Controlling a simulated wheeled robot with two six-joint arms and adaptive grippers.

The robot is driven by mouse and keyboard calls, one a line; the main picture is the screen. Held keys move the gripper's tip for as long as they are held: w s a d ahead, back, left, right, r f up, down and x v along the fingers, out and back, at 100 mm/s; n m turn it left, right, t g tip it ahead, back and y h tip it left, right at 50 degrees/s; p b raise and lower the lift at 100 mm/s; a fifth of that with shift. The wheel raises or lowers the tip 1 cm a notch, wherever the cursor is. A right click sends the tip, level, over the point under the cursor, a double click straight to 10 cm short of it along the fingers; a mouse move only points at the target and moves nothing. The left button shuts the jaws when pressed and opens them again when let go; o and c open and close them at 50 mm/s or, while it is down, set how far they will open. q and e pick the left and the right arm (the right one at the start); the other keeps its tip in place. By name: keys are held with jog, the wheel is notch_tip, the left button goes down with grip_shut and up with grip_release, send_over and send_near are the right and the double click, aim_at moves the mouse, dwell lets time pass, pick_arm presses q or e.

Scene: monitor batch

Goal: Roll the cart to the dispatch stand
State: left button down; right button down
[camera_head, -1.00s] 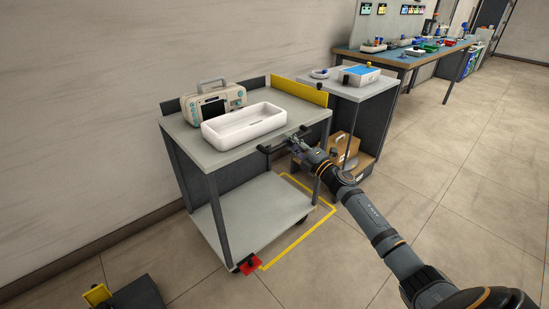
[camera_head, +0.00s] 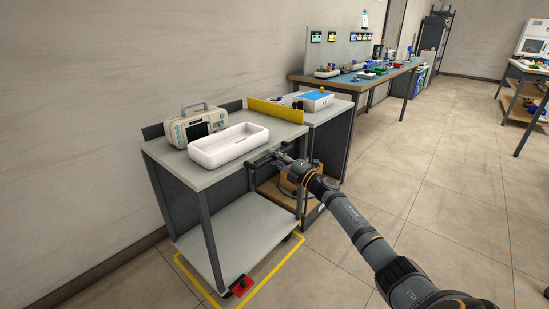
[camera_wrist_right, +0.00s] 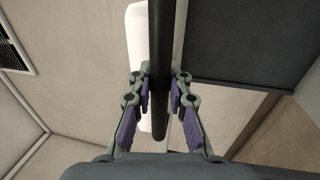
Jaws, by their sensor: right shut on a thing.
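The cart (camera_head: 222,176) has a grey top, a lower shelf (camera_head: 235,235) and dark legs. It stands upright, with a yellow floor outline (camera_head: 275,272) showing around its base. My right gripper (camera_head: 279,158) is shut on the dark handle bar at the cart's right side; the bar (camera_wrist_right: 161,50) runs between the finger pads in the right wrist view. A grey stand (camera_head: 330,115) with a blue-topped white box (camera_head: 313,101) is right behind the cart; I cannot tell if they touch. My left gripper is out of view.
A beige monitor device (camera_head: 197,125) and an empty white tray (camera_head: 228,146) ride on the cart top. A red pedal (camera_head: 241,285) is near the floor. A workbench (camera_head: 355,80) stands farther back. Floor at right is clear.

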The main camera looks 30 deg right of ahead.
jog(key=shift+d, duration=0.25)
jog(key=c, duration=1.7)
grip_release()
jog(key=shift+c, duration=0.2)
jog(key=o, duration=0.5)
jog(key=shift+d, duration=0.15)
jog(key=shift+s+f, duration=0.1)
jog(key=shift+v, duration=5.9)
